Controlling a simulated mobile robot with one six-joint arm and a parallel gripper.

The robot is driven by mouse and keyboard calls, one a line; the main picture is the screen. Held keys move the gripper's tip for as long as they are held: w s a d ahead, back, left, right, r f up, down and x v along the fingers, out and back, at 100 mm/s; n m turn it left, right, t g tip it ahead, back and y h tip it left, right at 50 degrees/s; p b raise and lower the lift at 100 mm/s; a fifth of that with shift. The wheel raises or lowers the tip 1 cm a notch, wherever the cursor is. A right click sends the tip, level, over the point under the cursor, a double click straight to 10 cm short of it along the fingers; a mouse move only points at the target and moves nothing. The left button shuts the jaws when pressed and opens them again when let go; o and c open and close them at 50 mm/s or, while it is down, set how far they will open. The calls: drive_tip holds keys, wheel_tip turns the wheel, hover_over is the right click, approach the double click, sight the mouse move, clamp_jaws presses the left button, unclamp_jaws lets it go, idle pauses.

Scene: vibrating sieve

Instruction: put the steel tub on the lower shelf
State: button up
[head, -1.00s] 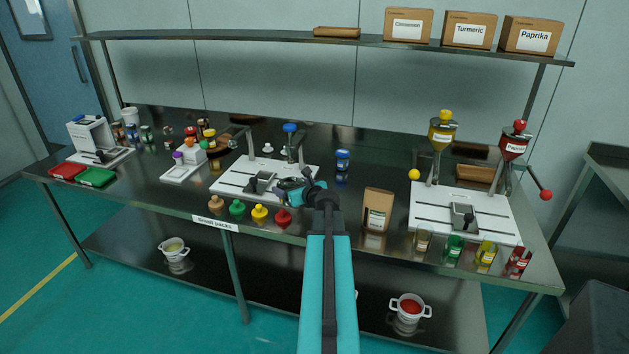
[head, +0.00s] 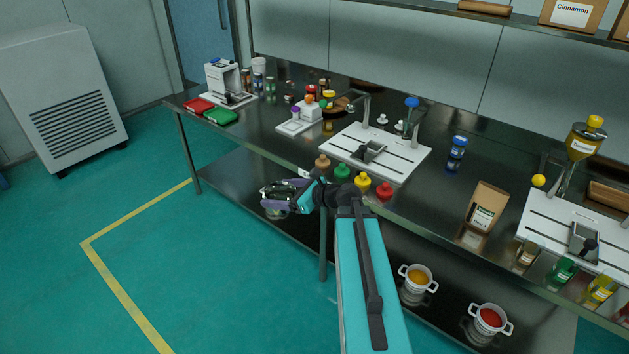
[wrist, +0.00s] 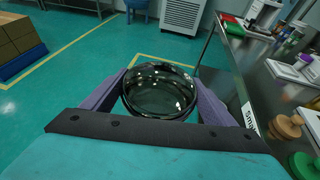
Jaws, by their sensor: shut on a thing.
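The steel tub (wrist: 158,92) is a round, shiny, dark-looking vessel in the wrist view, with its open rim facing up. My gripper (wrist: 160,98) is shut on it, with a purple finger on each side. The lower shelf (head: 238,186) is the dark steel surface under the bench. My gripper and arm hide part of it.
White pots with orange (head: 418,279) and red (head: 490,318) contents stand on the lower shelf at right. Another pot (head: 275,213) is partly hidden behind my gripper. Bench legs (head: 186,155) flank the shelf opening. Colored knobs (head: 342,171) line the bench edge.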

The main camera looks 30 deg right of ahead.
drive_tip(key=s+a+n+g+y, duration=0.2)
drive_tip(key=a, duration=0.8)
drive_tip(key=s+a+n+g+y, duration=0.1)
drive_tip(key=a+n+g+y, duration=0.1)
drive_tip(key=a, duration=0.7)
drive_tip(key=shift+s+a+r+n+y, duration=0.2)
drive_tip(key=shift+s+a+n+y, duration=0.25)
drive_tip(key=shift+n, duration=0.35)
drive_tip(key=shift+w, duration=0.2)
